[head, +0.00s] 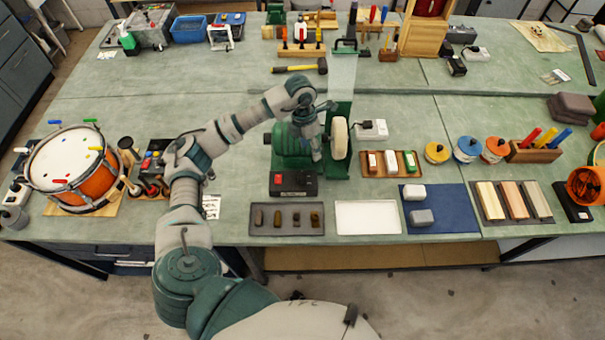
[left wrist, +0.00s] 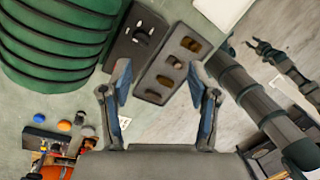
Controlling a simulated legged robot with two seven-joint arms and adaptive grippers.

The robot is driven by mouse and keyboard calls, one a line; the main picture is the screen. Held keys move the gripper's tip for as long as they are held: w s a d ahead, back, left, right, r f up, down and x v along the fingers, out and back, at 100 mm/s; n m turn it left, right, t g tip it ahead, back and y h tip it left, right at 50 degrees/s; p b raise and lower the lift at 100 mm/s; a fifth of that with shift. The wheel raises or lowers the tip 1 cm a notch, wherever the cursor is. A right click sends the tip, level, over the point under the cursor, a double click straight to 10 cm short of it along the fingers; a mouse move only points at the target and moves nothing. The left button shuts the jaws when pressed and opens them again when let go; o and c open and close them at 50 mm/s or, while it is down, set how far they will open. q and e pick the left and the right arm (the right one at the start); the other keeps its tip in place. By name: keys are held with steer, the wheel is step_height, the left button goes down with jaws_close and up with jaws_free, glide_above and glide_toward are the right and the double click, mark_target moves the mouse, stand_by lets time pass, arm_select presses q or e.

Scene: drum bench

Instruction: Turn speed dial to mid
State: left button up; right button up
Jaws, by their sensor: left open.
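The speed control box (head: 293,184) is dark, with a red button on its left and a black dial (head: 307,179) on its right. It sits on the bench in front of the green ribbed motor (head: 290,146). In the left wrist view the box (left wrist: 130,45) and its dark knob (left wrist: 142,34) lie beyond the fingertips, beside the motor (left wrist: 50,45). The dial's exact setting is too small to read. My left gripper (head: 316,150) is above the motor near the pale wheel; its fingers (left wrist: 160,72) are open and empty, apart from the dial.
A grey tray (head: 254,232) of small brown blocks and a white tray (head: 367,217) lie in front of the motor. A drum (head: 70,168) stands at left. The bench behind is partly clear.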

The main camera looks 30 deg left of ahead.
mark_target(303, 174)
arm_select(q)
steer(key=shift+y, duration=0.6)
steer(key=f, duration=0.5)
steer(key=a+f+p, duration=0.1)
steer(key=f, duration=0.5)
steer(key=a+f+p, duration=0.1)
steer(key=f, duration=0.4)
steer(key=shift+s+a+f, duration=0.15)
steer(key=shift+s, duration=0.15)
arm_select(e)
steer(key=shift+s+d+r, duration=0.1)
steer(key=shift+s+r, duration=0.4)
steer(key=shift+r, duration=0.4)
arm_select(q)
steer(key=c, duration=1.2)
arm_select(e)
steer(key=shift+f, duration=0.1)
